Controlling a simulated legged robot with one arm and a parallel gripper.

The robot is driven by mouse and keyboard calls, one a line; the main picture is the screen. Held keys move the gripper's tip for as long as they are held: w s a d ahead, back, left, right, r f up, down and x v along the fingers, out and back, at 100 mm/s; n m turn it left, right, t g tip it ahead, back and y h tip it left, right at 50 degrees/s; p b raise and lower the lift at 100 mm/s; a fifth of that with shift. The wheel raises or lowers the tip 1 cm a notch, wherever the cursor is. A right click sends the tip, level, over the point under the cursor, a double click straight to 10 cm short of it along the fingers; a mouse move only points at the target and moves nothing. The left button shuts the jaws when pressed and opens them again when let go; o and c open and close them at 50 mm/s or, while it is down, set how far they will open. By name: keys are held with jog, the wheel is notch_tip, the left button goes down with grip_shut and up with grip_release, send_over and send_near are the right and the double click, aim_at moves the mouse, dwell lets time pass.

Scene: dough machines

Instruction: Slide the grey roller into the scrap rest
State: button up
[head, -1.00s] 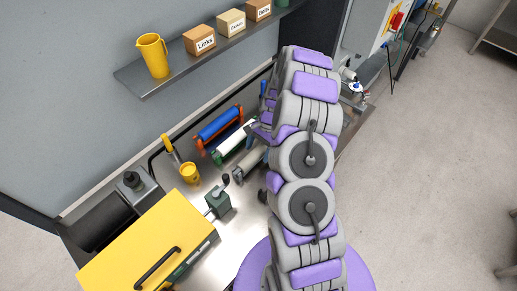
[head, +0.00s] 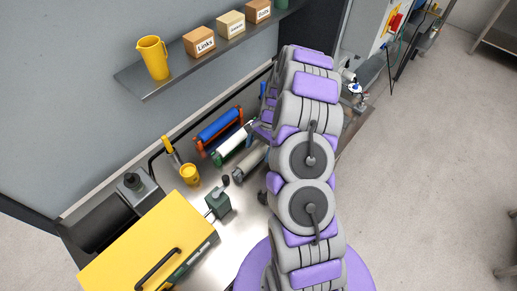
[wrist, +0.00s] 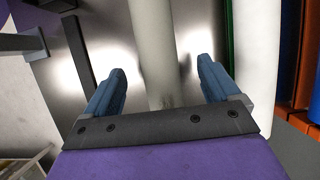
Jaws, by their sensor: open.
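The grey roller (head: 250,161) lies on the metal worktop beside a white roller, its far end hidden behind my arm in the head view. In the wrist view the grey roller (wrist: 152,45) runs lengthwise between the two blue fingers of my gripper (wrist: 160,88). The fingers are spread wide, with a clear gap on each side of the roller. The gripper is open and holds nothing. In the head view my arm hides most of the gripper. I cannot tell which holder is the scrap rest.
A white roller (head: 232,146) in a green frame and a blue roller (head: 219,125) in an orange frame lie alongside. A yellow cup (head: 190,174), a green-grey block (head: 218,203) and a yellow-lidded machine (head: 150,245) stand nearer. A shelf (head: 190,64) runs above.

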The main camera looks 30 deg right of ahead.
jog(key=shift+p+v, duration=0.8)
jog(key=shift+v, duration=0.9)
jog(key=p+v, duration=0.1)
jog(key=v, duration=1.6)
jog(key=shift+r, duration=0.2)
jog(key=shift+s, duration=0.1)
